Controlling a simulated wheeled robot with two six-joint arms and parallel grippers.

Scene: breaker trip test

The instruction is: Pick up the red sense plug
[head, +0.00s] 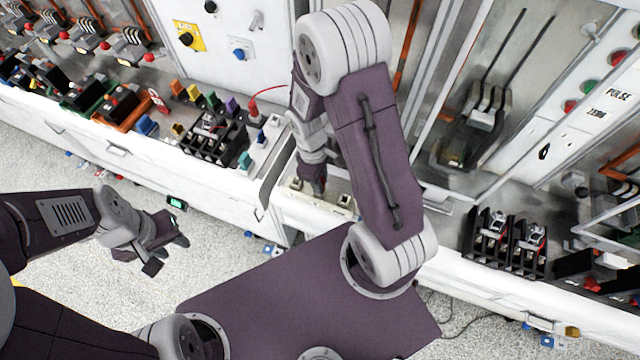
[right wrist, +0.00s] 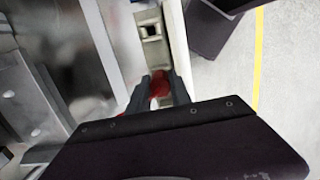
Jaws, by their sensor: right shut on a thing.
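The red sense plug (right wrist: 158,86) shows as a red piece between the two dark fingers of my right gripper (right wrist: 160,90) in the right wrist view. The gripper is shut on it, beside a pale strip with a square dark socket (right wrist: 150,30). Whether the plug touches the strip I cannot tell. In the head view my right gripper (head: 318,187) points down at the bench front, mostly behind my arm. My left gripper (head: 167,254) is open and empty over the floor at the left.
A red plug-like piece with a red lead (head: 253,106) stands on the bench left of my right arm. A black breaker block (head: 212,138) and several coloured blocks stand near it. More black breakers (head: 510,240) sit at the right.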

